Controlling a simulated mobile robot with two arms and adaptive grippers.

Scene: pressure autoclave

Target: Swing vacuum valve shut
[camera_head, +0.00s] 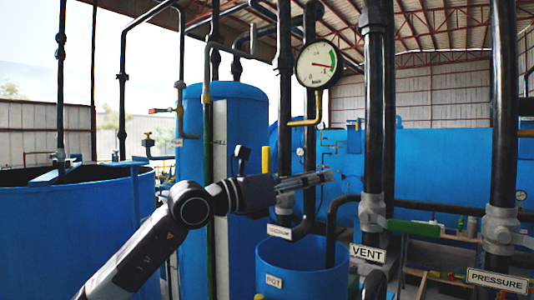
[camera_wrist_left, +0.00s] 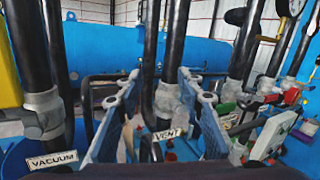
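The vacuum valve body (camera_head: 285,205) sits on a vertical black pipe, partly hidden behind my left gripper, above a white VACUUM label (camera_head: 279,231). An upright yellow bar (camera_head: 266,160), apparently its handle, stands just left of the pipe; its lower end is hidden by my arm. In the left wrist view, the yellow bar (camera_wrist_left: 8,70) is at the left edge, beside the grey valve body (camera_wrist_left: 44,108) and VACUUM label (camera_wrist_left: 53,160). My left gripper (camera_head: 328,176) points right across the vacuum pipe. Its fingers (camera_wrist_left: 160,92) are spread, with nothing held between them. My right gripper is not in view.
The vent valve (camera_head: 372,212) with a green handle (camera_head: 413,228) stands to the right, above the VENT label (camera_head: 367,253). The pressure valve (camera_head: 500,228) is farther right. A round gauge (camera_head: 318,64) hangs above my gripper. A blue open tank (camera_head: 300,270) lies below.

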